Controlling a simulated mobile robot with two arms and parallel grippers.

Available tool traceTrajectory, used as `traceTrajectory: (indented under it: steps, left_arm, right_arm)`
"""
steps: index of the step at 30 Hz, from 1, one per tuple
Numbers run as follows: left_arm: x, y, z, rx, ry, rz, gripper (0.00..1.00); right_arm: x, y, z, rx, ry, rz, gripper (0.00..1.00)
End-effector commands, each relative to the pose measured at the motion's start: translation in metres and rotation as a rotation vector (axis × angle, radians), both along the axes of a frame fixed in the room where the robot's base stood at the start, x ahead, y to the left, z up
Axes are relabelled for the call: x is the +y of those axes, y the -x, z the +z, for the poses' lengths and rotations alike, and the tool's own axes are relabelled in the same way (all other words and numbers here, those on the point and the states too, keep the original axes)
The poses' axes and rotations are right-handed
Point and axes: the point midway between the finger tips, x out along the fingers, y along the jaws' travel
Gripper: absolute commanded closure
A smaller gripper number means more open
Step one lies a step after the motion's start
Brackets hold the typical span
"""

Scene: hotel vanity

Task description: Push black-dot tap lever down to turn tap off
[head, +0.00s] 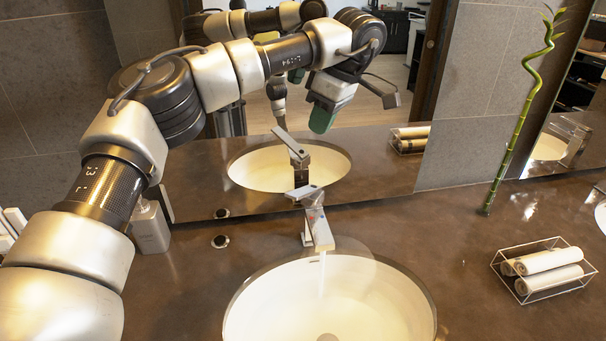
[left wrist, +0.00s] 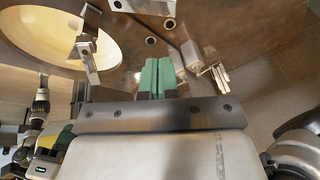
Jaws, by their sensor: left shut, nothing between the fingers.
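The chrome tap (head: 319,228) stands behind the white basin (head: 390,305), with a faint stream of water falling from its spout. Its flat lever (head: 303,192) sits on top, apparently tilted up. I cannot make out a black dot on it. My left gripper (head: 321,119) has green fingers, above and behind the lever in the picture, touching nothing visible. In the left wrist view its fingers (left wrist: 157,78) are shut together and empty. That view also shows a tap (left wrist: 88,50) and basin (left wrist: 60,35), probably mirror reflections. My right gripper does not show directly.
A mirror (head: 390,170) behind the tap repeats the tap and basin. A soap dispenser (head: 150,228) and a dark round counter fitting (head: 220,241) are at left. A wire basket (head: 530,294) of rolled towels and a bamboo stem (head: 512,140) are at right, with bare counter around.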

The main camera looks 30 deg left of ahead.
Motion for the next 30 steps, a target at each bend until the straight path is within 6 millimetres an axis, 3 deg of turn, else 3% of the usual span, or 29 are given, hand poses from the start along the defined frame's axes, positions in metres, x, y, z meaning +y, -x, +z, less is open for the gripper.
traceTrajectory:
  steps: [7, 12, 21, 30]
  left_arm:
    - [0.008, 0.004, -0.027, 0.006, 0.003, -0.001, 1.00]
    - [0.019, 0.009, -0.057, 0.006, 0.000, 0.001, 1.00]
    - [0.030, 0.021, -0.110, 0.003, 0.000, -0.001, 1.00]
    - [0.031, 0.029, -0.131, 0.000, 0.000, 0.001, 1.00]
  right_arm:
    - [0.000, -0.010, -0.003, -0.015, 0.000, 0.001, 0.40]
    - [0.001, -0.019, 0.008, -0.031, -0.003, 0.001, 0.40]
    - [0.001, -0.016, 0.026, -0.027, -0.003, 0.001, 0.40]
    - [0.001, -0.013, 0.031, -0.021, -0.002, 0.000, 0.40]
